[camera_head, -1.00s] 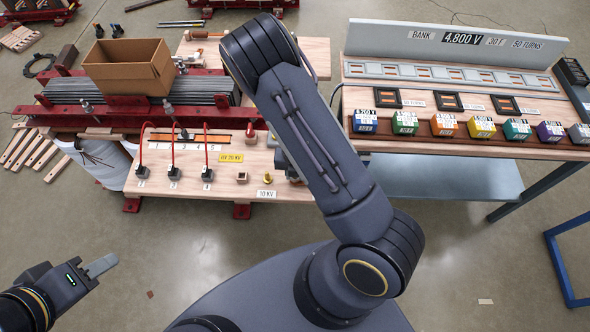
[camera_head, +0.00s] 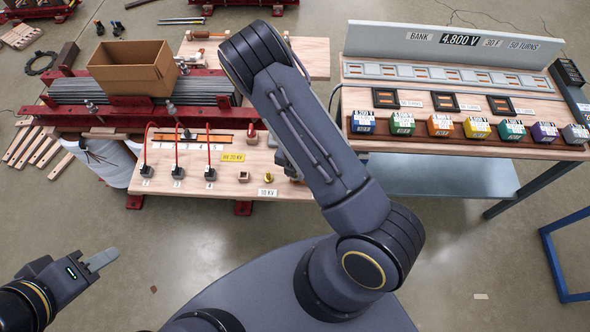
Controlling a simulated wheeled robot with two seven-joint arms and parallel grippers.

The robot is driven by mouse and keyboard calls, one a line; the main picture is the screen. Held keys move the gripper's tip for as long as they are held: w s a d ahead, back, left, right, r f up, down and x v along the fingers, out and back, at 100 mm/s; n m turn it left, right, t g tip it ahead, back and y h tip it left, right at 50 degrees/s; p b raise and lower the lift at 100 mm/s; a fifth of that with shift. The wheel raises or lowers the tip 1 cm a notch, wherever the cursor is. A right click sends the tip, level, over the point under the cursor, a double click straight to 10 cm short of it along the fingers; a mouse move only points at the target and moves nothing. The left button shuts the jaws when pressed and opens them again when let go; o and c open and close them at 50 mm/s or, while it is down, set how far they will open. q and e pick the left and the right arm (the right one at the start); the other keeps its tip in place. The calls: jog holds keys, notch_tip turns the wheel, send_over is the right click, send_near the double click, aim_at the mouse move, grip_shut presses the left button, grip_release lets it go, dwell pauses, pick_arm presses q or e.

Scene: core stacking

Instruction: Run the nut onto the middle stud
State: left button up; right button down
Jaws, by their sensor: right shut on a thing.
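Upright metal studs stand along the red front beam (camera_head: 50,110) of the core. One stud (camera_head: 91,108) is at the left and another (camera_head: 170,110) nearer the middle. Any stud further right is hidden by my right arm. I cannot make out the nut. My right gripper is mostly hidden behind its own forearm; only a grey part (camera_head: 283,157) shows, above the right end of the wooden terminal board, and its fingertips are out of sight. My left gripper (camera_head: 102,260) hangs empty over the floor at lower left; its fingers overlap in this view.
A cardboard box (camera_head: 130,70) sits on the core's grey laminations (camera_head: 75,92). Red leads rise from black terminals (camera_head: 177,173) on the terminal board (camera_head: 220,192). A bench (camera_head: 440,148) with several coloured blocks stands right.

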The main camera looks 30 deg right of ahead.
jog(key=shift+r+m+p, duration=0.15)
jog(key=shift+m+p, duration=0.95)
jog(key=shift+p, duration=0.1)
jog(key=shift+m, duration=0.3)
jog(key=c, duration=1.1)
grip_release()
jog(key=shift+o, duration=0.2)
notch_tip(320, 180, up, 5)
jog(key=p, duration=0.3)
jog(key=shift+r+p, duration=0.15)
jog(key=shift+p, duration=0.25)
jog(key=shift+s+r, duration=0.1)
jog(key=shift+r, duration=1)
